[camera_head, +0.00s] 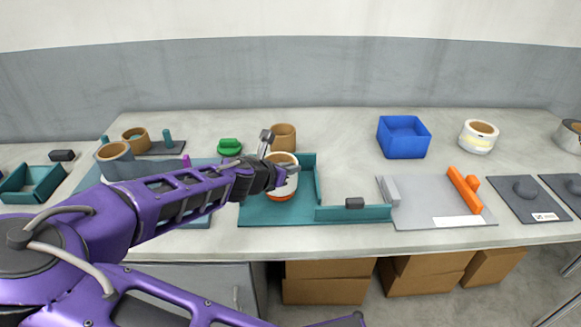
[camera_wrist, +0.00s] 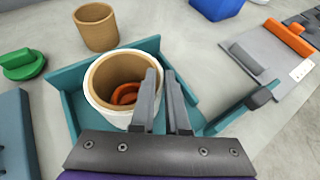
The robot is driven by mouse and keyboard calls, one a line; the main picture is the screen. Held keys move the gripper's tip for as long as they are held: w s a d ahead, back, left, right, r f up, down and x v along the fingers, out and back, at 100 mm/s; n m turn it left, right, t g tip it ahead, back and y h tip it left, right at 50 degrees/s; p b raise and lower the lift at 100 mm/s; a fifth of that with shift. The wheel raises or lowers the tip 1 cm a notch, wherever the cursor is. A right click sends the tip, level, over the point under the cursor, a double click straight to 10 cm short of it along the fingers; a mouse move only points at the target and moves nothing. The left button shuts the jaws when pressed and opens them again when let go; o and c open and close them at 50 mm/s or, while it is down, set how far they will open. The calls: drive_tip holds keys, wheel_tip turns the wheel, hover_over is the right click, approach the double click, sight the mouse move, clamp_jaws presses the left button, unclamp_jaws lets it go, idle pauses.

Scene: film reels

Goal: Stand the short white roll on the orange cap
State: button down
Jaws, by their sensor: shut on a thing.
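The short white roll (camera_head: 283,180), with a brown inner core, stands about upright over the orange cap (camera_head: 282,196). In the head view the cap's orange edge shows just under the roll. In the wrist view orange shows through the hole of the roll (camera_wrist: 95,104), low inside. Whether the roll rests fully on the cap cannot be told. My gripper (camera_wrist: 160,78) is shut on the roll's right wall, with one finger at the inside and one outside. Most of the cap is hidden by the roll.
A teal tray (camera_head: 345,214) with low walls surrounds the roll; a dark block sits on its front wall. A brown roll (camera_head: 284,135) and green cap (camera_head: 230,146) stand behind. A blue box (camera_head: 404,137), another white roll (camera_head: 479,136) and a grey board (camera_head: 425,211) are right.

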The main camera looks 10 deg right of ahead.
drive_tip(key=shift+f+b, duration=0.3)
drive_tip(key=shift+f, duration=0.25)
drive_tip(key=c, duration=1.2)
unclamp_jaws()
drive_tip(key=p+v, duration=0.3)
drive_tip(key=v, duration=0.8)
drive_tip(key=shift+p, duration=0.35)
drive_tip(key=shift+f, duration=0.1)
